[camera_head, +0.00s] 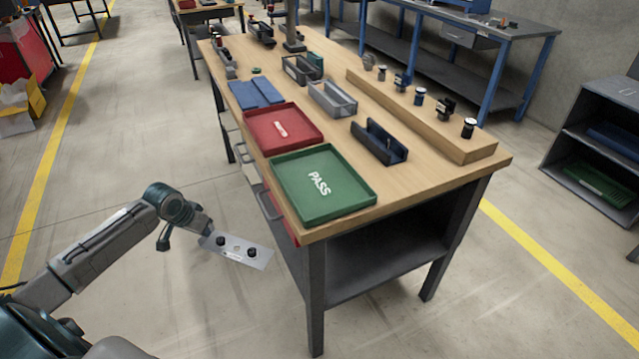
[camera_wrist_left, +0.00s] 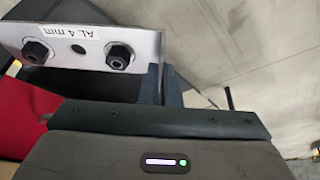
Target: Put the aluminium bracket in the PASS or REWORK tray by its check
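The aluminium bracket (camera_head: 239,250) is a flat silver plate with two dark bolts. In the left wrist view the bracket (camera_wrist_left: 108,66) shows a label reading AL 4 mm and a small hole between the bolts. My left gripper (camera_head: 207,238) is shut on one end of it, left of the table's near edge and clear of it; it also shows in the left wrist view (camera_wrist_left: 160,84). The green PASS tray (camera_head: 346,181) sits empty at the table's near corner. The red tray (camera_head: 303,128) behind it is empty too; its white word is hard to read. My right gripper is out of view.
The wooden table (camera_head: 424,165) also holds a dark blue open holder (camera_head: 380,143), grey bins (camera_head: 333,99), blue flat pieces (camera_head: 257,93) and a raised wooden ledge (camera_head: 430,116) with several small parts. Drawers jut from the table's left side. The floor around my left arm is clear.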

